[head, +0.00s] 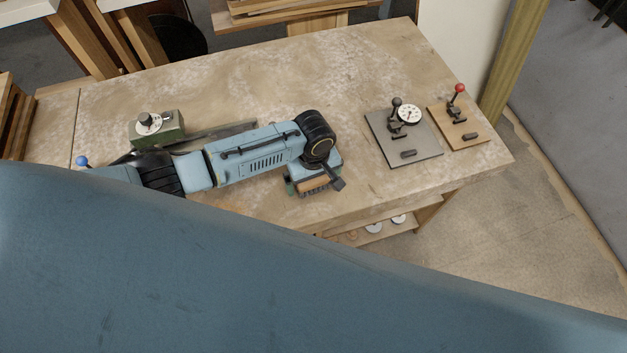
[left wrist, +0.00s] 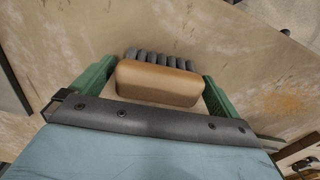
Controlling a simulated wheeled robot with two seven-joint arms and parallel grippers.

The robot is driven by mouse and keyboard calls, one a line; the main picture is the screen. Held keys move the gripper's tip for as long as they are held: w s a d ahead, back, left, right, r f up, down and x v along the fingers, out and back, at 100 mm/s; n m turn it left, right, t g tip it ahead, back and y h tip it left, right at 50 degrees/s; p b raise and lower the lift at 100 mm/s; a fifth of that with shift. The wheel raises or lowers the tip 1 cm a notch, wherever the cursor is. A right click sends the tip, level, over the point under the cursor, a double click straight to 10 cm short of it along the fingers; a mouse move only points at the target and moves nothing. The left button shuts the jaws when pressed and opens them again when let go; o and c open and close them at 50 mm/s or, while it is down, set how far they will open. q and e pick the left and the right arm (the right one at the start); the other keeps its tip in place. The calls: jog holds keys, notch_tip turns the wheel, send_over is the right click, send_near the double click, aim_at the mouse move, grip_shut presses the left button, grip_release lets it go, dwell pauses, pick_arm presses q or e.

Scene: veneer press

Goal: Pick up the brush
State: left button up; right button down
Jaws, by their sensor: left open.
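The brush has a tan wooden block (left wrist: 160,84) and a row of dark grey bristles (left wrist: 162,58) in the left wrist view. In the head view the brush (head: 314,184) shows as a small orange-brown block at the table's near side, partly covered by my left gripper. My left gripper (head: 312,190) is open, with its green fingers on either side of the block. In the left wrist view the fingers of the left gripper (left wrist: 152,86) flank the block's two ends. Whether they touch it is unclear. My right gripper is not in view.
The worn table (head: 330,75) has clear room behind my left arm. A green box with a dial (head: 157,128) stands at the left. A grey plate with a gauge and lever (head: 405,140) and a wooden plate with a red-knobbed lever (head: 459,125) lie at the right.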

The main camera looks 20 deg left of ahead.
pick_arm(q)
jog(key=c, duration=0.9)
jog(key=shift+c, duration=0.2)
jog(key=shift+r, duration=0.15)
notch_tip(320, 180, up, 10)
jog(key=shift+f+p, duration=0.1)
jog(key=shift+p, duration=0.65)
